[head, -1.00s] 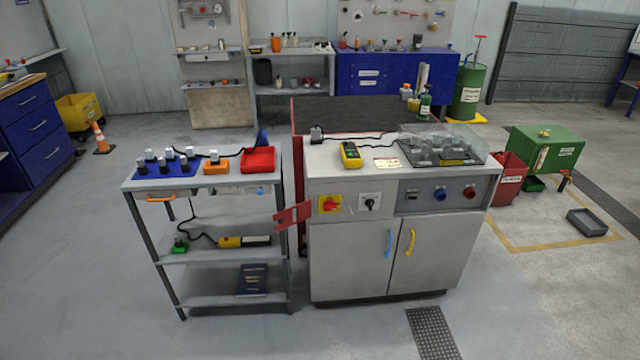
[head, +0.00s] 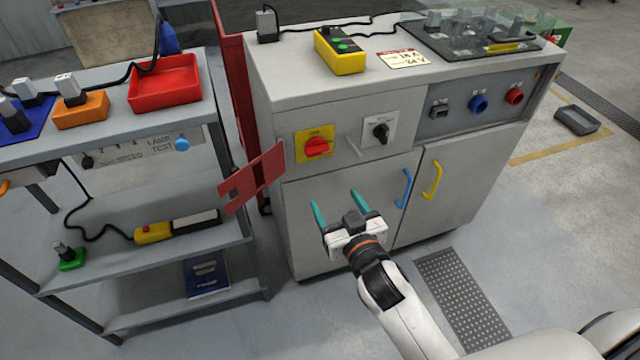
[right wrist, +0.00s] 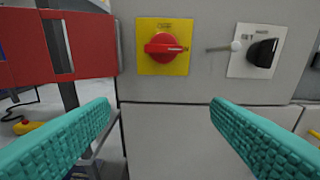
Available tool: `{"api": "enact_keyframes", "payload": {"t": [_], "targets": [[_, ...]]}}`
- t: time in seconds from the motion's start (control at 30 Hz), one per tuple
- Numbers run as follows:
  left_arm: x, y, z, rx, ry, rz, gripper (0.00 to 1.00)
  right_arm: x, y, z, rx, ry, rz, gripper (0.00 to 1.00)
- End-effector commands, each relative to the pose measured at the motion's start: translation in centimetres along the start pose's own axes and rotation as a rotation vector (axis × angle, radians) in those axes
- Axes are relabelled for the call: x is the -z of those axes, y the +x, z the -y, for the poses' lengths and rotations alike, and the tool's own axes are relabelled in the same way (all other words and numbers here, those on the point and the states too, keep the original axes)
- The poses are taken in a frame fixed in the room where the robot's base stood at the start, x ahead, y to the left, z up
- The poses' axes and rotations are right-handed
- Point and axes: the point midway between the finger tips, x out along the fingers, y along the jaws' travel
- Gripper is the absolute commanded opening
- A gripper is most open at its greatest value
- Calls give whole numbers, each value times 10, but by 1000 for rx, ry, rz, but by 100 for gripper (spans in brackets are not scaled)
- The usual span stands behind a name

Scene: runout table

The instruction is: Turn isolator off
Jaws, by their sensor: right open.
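The isolator is a red rotary handle (head: 317,147) on a yellow plate (head: 302,157) on the upper left of the grey cabinet's front. In the right wrist view the red handle (right wrist: 165,46) lies about level on its yellow plate (right wrist: 163,68). My right gripper (head: 335,203) is open and empty, with teal fingers in front of the cabinet door, below the isolator. In the right wrist view its fingers (right wrist: 162,108) stand wide apart, below the isolator and not touching it. My left gripper is not in view.
A red hinged plate (head: 252,180) sticks out left of the isolator. A black selector knob (head: 380,132) on a white plate sits to its right, with a thin light rod between them. Blue (head: 404,189) and yellow (head: 432,181) door handles are lower right. A shelf rack stands left.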

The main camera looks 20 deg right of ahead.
Motion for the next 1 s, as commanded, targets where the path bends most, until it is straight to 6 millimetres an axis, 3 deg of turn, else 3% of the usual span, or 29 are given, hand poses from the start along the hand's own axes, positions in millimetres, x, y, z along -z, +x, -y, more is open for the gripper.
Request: {"api": "enact_keyframes", "payload": {"t": [0.1, 0.27, 0.7, 1.0], "targets": [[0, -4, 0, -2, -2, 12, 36, -21, -8, 2, 9, 19, 86, 72], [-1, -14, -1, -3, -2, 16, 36, -37, -6, 3, 13, 28, 121, 72], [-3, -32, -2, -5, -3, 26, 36, -46, 75, 4, 13, 26, 119, 72], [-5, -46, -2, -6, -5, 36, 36, -49, 105, 5, 13, 27, 116, 72]]}}
